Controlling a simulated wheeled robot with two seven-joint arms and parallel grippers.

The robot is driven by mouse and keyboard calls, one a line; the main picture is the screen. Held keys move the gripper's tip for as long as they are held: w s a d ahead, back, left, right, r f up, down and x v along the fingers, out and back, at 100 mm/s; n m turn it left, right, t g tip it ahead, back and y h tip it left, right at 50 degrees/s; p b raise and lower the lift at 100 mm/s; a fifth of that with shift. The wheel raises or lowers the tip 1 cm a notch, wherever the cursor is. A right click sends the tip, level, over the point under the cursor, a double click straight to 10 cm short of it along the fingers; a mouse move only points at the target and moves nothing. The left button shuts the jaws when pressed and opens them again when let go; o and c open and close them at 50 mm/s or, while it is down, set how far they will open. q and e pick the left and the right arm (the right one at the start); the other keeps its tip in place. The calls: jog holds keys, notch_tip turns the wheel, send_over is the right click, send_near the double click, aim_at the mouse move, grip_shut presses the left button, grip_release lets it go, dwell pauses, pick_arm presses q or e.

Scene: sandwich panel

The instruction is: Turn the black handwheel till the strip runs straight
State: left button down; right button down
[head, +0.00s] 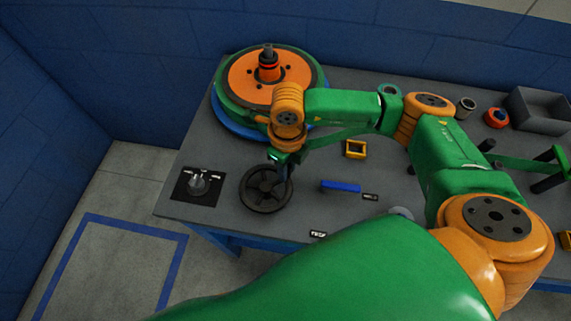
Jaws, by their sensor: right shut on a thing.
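The black handwheel (246,203) stands at the front left of the grey table, a spoked ring seen from above. My right gripper (284,172) points down at the wheel's upper right rim and is shut on it; the fingertips are small and partly dark against the wheel. A green strip (338,136) leaves the big orange and green reel (243,77) and runs right. It shows again farther right (518,163). My arm hides the middle of it, so I cannot tell whether it runs straight. My left gripper is not in view.
A black plate with a silver knob (197,186) sits left of the wheel. A blue block (341,186) and a yellow-framed part (355,149) lie to its right. A grey bin (538,111) stands at the back right. Blue walls close off the left and back.

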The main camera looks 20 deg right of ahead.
jog(key=shift+s, duration=0.1)
dwell(0.4)
jog(key=c, duration=0.7)
grip_release()
notch_tip(320, 180, up, 6)
jog(key=shift+r+b, duration=0.2)
jog(key=shift+b, duration=0.7)
jog(key=shift+r, duration=0.4)
